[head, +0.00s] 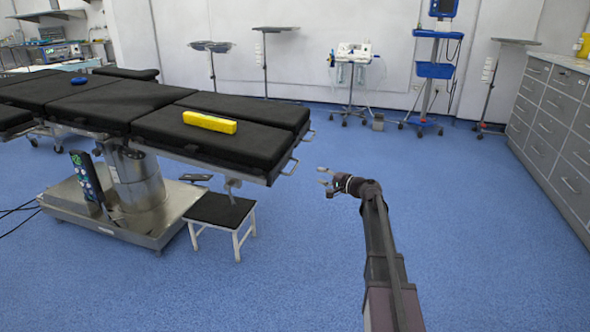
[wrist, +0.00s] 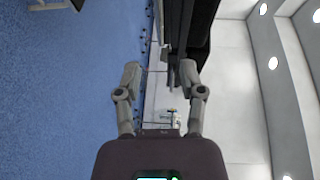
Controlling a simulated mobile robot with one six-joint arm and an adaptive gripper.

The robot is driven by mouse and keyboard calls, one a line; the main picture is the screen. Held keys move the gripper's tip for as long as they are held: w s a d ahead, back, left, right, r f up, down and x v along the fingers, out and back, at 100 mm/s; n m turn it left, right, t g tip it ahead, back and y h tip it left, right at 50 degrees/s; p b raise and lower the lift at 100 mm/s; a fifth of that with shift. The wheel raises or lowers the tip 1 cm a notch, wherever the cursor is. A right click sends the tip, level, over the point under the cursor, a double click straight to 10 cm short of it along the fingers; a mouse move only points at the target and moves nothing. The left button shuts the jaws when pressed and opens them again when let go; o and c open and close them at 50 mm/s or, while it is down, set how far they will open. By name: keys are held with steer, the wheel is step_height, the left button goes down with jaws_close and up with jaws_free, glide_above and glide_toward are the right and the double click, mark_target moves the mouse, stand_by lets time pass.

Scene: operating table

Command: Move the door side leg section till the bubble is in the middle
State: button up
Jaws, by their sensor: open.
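The operating table (head: 85,104) has black pads and a steel column. Its right end splits into two leg sections, a near one (head: 225,148) and a far one (head: 255,110). Which is the door side one I cannot tell. A yellow spirit level (head: 210,122) lies on the near section; its bubble is too small to see. A metal handle (head: 290,166) sticks out at the near section's end. My gripper (head: 325,180) is open and empty, to the right of that handle and apart from it. In the wrist view my gripper (wrist: 160,75) has its fingers spread, with the dark table edge (wrist: 185,40) beyond.
A black-topped step stool (head: 221,210) stands under the leg end. A blue round object (head: 79,81) lies on the table. Stands and a blue trolley (head: 434,72) line the back wall. Grey drawers (head: 555,120) stand at right. The blue floor around my arm is clear.

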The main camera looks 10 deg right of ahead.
mark_target(295, 168)
steer(key=b+x, duration=0.1)
steer(key=x, duration=1.1)
steer(key=shift+w+a, duration=0.25)
steer(key=shift+w, duration=0.05)
jaws_close()
